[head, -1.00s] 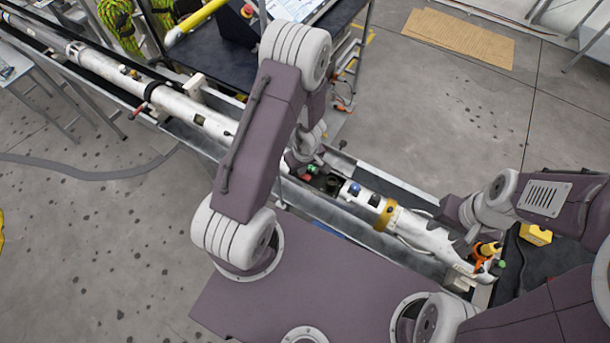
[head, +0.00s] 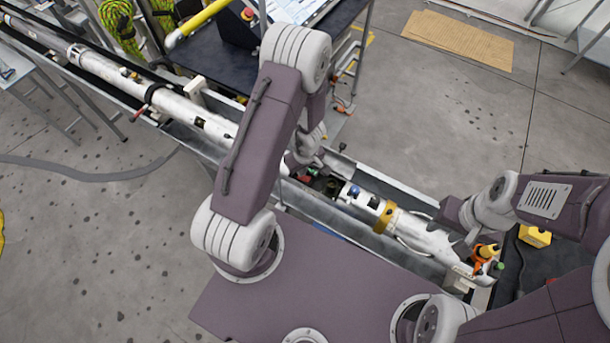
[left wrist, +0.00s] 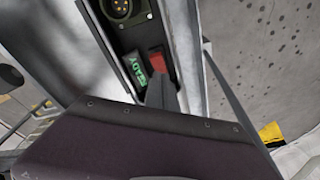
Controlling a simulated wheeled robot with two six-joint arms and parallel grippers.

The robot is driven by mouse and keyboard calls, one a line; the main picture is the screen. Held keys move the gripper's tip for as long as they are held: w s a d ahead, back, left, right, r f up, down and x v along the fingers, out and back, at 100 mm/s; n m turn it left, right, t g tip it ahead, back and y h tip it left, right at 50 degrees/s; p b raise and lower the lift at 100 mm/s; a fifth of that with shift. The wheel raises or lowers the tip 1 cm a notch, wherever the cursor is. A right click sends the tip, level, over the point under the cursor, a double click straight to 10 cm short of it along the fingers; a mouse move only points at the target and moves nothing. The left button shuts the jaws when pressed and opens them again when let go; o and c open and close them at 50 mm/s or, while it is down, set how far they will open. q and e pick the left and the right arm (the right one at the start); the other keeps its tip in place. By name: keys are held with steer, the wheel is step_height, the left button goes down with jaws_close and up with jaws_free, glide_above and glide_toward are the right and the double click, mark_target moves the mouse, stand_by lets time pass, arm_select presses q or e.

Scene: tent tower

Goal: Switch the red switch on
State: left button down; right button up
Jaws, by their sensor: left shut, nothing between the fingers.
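The red switch (left wrist: 157,63) sits in a dark panel beside a lit green READY indicator (left wrist: 133,68) in the left wrist view. My left gripper (left wrist: 160,88) is shut and empty, its dark fingers pointing at the switch. Their tips overlap the switch's lower edge; I cannot tell whether they touch it. In the head view the left gripper (head: 303,164) is low over the opening in the white tube, with a small red patch (head: 304,178) by it. My right gripper (head: 448,211) is near the tube's right end, its fingers too unclear to judge.
The white tube (head: 205,122) lies in a long metal trough (head: 405,190). A round multi-pin connector (left wrist: 122,8) is in the panel above the switch. An orange-and-yellow part (head: 485,252) and a yellow block (head: 535,236) are at the right. The trough's metal wall (left wrist: 185,50) runs close beside the switch.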

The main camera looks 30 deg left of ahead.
step_height(320, 180, up, 6)
steer(key=p, duration=0.5)
stand_by(0.4)
